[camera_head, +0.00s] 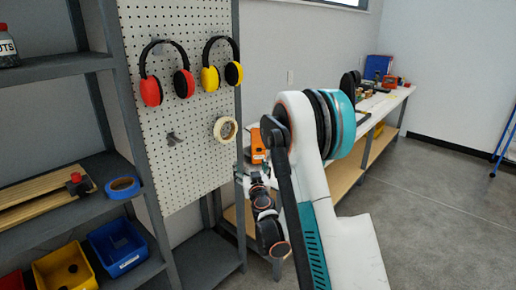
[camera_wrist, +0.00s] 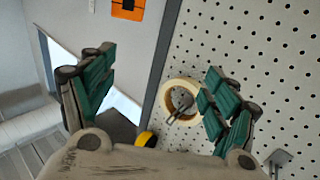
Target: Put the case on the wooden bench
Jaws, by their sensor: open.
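My gripper (camera_wrist: 162,95) is open and empty in the wrist view, its green-padded fingers spread in front of a pegboard edge. In the head view my arm hides most of it. An orange item with a dark square (camera_wrist: 128,8), possibly the case, shows at the top of the wrist view, beyond the fingers. What seems the same orange item (camera_head: 258,146) shows in the head view beside my arm, partly hidden. The wooden bench (camera_head: 385,104) runs along the back wall, its near end hidden by my arm. Another orange-and-dark item (camera_head: 391,82) sits on its far end.
A pegboard (camera_head: 185,130) holds a cream tape roll (camera_head: 225,130), also near the right finger in the wrist view (camera_wrist: 166,98), and red (camera_head: 151,91) and yellow ear defenders (camera_head: 210,79). Grey shelves with bins (camera_head: 118,248) stand left.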

